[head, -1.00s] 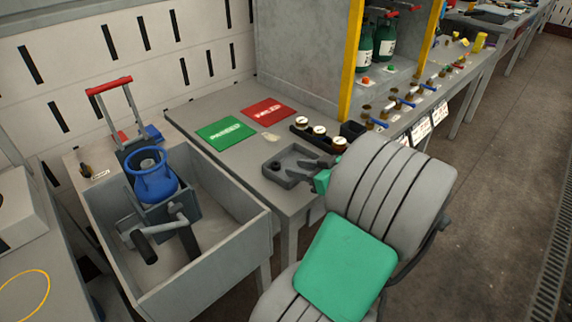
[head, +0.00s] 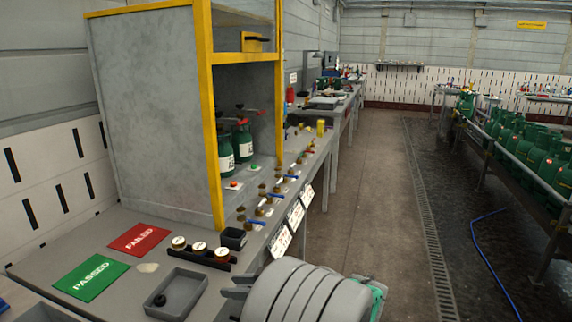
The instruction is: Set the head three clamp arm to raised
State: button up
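Green gas cylinders (head: 243,143) with white labels stand inside the yellow-edged test cabinet (head: 150,110). Dark and red parts (head: 262,112) show above them; I cannot tell which is the head three clamp arm, or whether it is raised or lowered. A row of brass fittings with blue handles (head: 257,222) runs along the bench front, with white label cards (head: 279,243) below. My gripper (head: 226,287) is at the lower middle, right of the grey tray, well short of the cabinet. Its fingers point left, look parted and hold nothing visible.
The grey tray (head: 203,280) holds a dark round part. Three gauges (head: 199,248) and a dark square cup (head: 233,238) stand behind it. Green PASSED (head: 92,278) and red FAILED (head: 139,238) mats lie left. The aisle floor (head: 385,190) is clear; a blue hose (head: 490,260) lies at right.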

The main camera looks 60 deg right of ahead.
aim_at(241, 113)
jog(key=z, duration=1.8)
